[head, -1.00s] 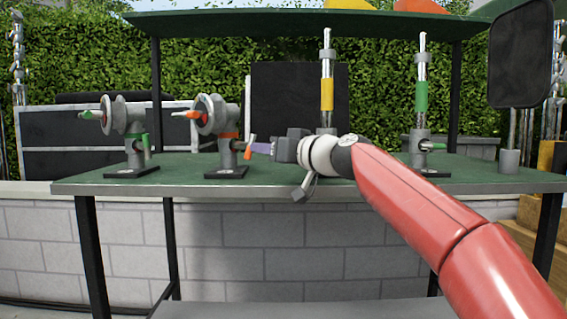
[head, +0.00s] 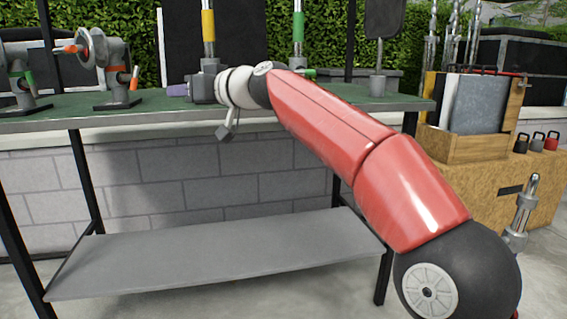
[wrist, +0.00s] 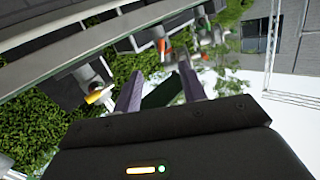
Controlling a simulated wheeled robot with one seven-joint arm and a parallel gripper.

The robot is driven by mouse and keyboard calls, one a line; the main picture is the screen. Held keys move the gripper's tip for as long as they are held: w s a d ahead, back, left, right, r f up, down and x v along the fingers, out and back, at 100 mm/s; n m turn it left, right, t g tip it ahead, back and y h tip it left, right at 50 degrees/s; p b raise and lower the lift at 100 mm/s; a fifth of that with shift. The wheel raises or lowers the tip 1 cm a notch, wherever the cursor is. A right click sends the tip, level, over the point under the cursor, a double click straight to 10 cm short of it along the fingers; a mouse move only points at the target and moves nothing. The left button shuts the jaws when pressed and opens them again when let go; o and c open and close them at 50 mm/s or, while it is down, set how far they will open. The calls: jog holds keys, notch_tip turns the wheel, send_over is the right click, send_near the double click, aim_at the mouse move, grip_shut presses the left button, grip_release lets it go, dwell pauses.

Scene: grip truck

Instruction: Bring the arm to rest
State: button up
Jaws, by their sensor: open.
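My red arm reaches up and left across the head view, with its grey and white wrist over the front edge of the green-topped table (head: 150,110).
Stands with a yellow sleeve (head: 208,25) and a green sleeve (head: 298,27) rise behind my wrist. A green-handled clamp (head: 20,73) stands far left. A grey lower shelf (head: 220,255) lies under the table. A wooden cart (head: 460,148) with kettlebells stands at right.

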jog(key=s+d+f+m+g+h, duration=0.3)
jog(key=s+d+f+m+h, duration=0.9)
jog(key=s+d+f, duration=2.1)
notch_tip(320, 180, up, 11)
jog(key=d+n+h+p, duration=0.1)
jog(key=n+h+p, duration=0.1)
jog(key=p, duration=1.1)
jog(key=shift+w+d+f+p, duration=0.15)
jog(key=shift+w+f+p, duration=0.05)
jog(key=shift+w+p, duration=0.15)
